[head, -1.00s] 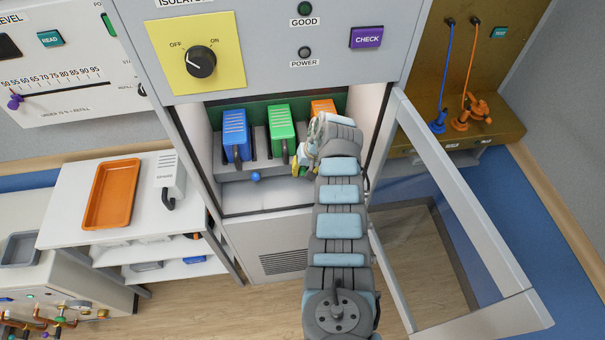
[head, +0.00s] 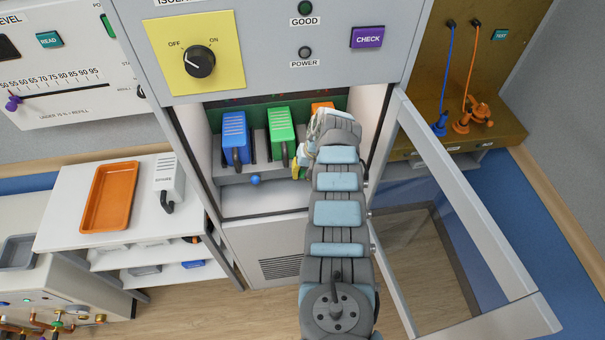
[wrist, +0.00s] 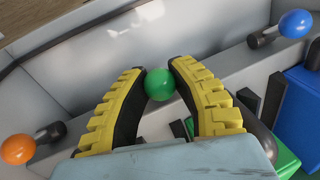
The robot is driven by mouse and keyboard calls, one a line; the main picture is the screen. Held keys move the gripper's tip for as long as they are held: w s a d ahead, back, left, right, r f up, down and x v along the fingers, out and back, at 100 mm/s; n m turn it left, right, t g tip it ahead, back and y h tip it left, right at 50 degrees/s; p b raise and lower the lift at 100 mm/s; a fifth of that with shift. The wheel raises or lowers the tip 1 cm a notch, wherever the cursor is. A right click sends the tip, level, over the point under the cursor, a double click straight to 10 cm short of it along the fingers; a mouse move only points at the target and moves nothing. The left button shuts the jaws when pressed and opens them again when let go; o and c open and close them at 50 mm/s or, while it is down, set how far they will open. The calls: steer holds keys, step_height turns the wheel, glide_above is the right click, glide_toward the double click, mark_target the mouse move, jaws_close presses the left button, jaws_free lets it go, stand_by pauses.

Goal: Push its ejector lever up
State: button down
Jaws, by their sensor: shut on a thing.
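Blue (head: 234,135), green (head: 281,132) and orange (head: 322,107) modules stand in a row in the open bay. The orange one is mostly hidden by my arm. My gripper (wrist: 158,70) has its yellow fingers shut on the green ball-ended ejector lever (wrist: 159,85), one finger on each side of the ball. The lever's shaft is hidden. In the head view, my gripper is at the front of the green module, largely covered by my wrist. The blue-knobbed lever (wrist: 295,24) and orange-knobbed lever (wrist: 18,149) stand free on either side.
An open glazed door (head: 455,190) is close to the right of my arm. The bay's side walls enclose the modules. A yellow-plated dial (head: 200,62) is above. A white shelf (head: 66,195) with an orange tray (head: 108,195) and grey spare module (head: 168,178) stands left.

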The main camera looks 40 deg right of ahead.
mark_target(303, 172)
steer(key=c, duration=0.8)
jaws_free()
steer(key=shift+r, duration=0.1)
steer(key=shift+v, duration=3.7)
steer(key=shift+a, duration=0.1)
